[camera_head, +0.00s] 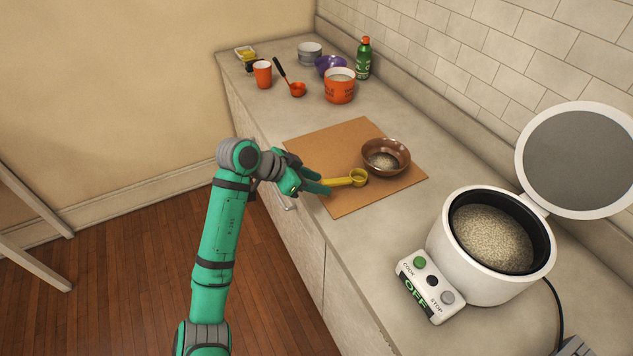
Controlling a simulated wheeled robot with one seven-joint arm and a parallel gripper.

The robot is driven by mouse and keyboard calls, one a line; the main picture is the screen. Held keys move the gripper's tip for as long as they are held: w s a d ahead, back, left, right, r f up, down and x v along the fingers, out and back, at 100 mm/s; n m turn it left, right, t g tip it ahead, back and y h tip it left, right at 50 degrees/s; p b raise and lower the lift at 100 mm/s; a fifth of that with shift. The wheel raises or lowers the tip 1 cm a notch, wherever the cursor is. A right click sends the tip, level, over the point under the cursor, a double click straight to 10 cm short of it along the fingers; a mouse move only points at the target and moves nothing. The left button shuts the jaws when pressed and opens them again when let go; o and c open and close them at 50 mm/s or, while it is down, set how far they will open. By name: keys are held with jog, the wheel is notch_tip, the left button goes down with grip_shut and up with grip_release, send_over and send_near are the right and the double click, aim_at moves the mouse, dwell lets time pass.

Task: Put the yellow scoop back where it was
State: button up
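The yellow scoop (357,178) is over the brown board, left of the brown bowl, with its round cup toward the bowl and its handle toward my gripper. My gripper (322,185) is at the left end of the handle, with the handle coming out from between its teal fingers. It looks shut on the handle; the handle's end is hidden by the fingers. I cannot tell whether the scoop touches the board or hangs just above it.
The brown bowl (395,151) holds some grains on the brown board (345,134). An open white rice cooker (472,283) full of grains stands at the right. An orange pot (339,91), orange ladle (297,89), orange cup (262,73), purple bowl (330,64) and green bottle (363,58) stand at the back.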

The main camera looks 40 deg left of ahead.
jog(key=v, duration=1.2)
jog(key=shift+r, duration=0.2)
